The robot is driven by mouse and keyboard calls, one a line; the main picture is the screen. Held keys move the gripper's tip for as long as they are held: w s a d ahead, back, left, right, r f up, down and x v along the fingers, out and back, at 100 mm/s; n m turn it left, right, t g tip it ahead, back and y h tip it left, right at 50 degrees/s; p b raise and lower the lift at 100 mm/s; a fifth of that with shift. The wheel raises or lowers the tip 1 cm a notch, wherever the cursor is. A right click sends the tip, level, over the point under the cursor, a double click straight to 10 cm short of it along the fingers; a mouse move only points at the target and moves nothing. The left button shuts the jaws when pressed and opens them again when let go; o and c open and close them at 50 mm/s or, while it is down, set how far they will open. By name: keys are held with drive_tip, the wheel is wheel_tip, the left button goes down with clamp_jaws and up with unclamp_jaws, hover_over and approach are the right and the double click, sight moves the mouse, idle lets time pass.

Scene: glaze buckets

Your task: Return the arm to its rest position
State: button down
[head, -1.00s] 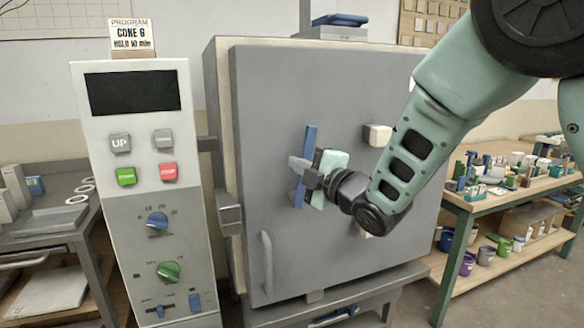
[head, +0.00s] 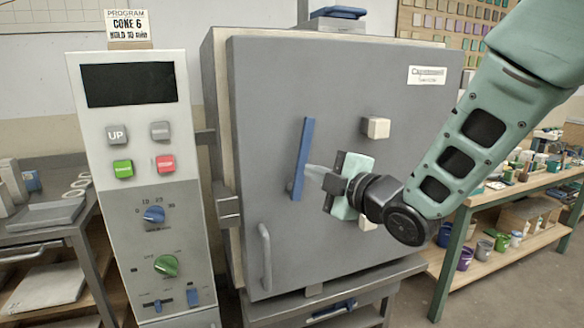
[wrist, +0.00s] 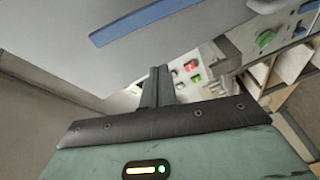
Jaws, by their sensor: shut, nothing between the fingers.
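My gripper (head: 312,178) is in front of the grey kiln door (head: 335,110), close to the upright blue bar (head: 301,158) on it. Its fingers are together and hold nothing. In the wrist view my gripper (wrist: 157,75) shows its two fingers side by side, with the blue bar (wrist: 150,20) beyond them and apart from them. My arm comes in from the upper right of the head view. The kiln door appears closed.
The control panel (head: 140,180) with buttons and knobs stands left of the kiln. A grey door handle (head: 265,256) is low on the door. A worktable (head: 500,195) with many small pots is at right, and a grey side table (head: 40,235) is at left.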

drive_tip(key=s+d+f+m+g+h+p, duration=0.1)
drive_tip(key=s+f+m+g+h, duration=0.2)
drive_tip(key=s, duration=0.7)
drive_tip(key=s+d+f+m+g+h+p, duration=0.1)
drive_tip(key=s+d+f+m+g+h, duration=0.1)
drive_tip(key=s+m+g, duration=0.4)
drive_tip(key=s+d+f+m+g+h+p, duration=0.1)
drive_tip(key=s+f+m+g+h, duration=0.3)
drive_tip(key=s, duration=1.2)
drive_tip(key=shift+d+f+g, duration=0.15)
drive_tip(key=shift+f+g, duration=0.2)
drive_tip(key=shift+g, duration=0.65)
